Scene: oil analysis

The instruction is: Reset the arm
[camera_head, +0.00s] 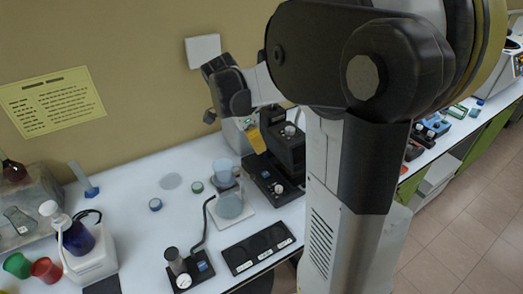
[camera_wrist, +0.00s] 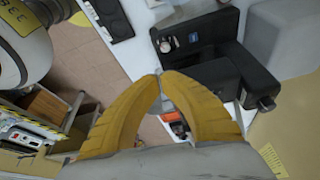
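My gripper (camera_wrist: 160,76) shows in the wrist view as two yellow fingers whose tips meet, with nothing seen between them. In the head view, a yellow part of my gripper (camera_head: 257,140) shows beside the black instrument (camera_head: 287,150) on the white bench. My arm is raised and bent over the bench and hides part of it. In the wrist view, the black instrument (camera_wrist: 215,75) lies beyond the fingertips, to the right; I cannot tell the exact gap.
Tiled floor (camera_head: 450,225) is clear at right.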

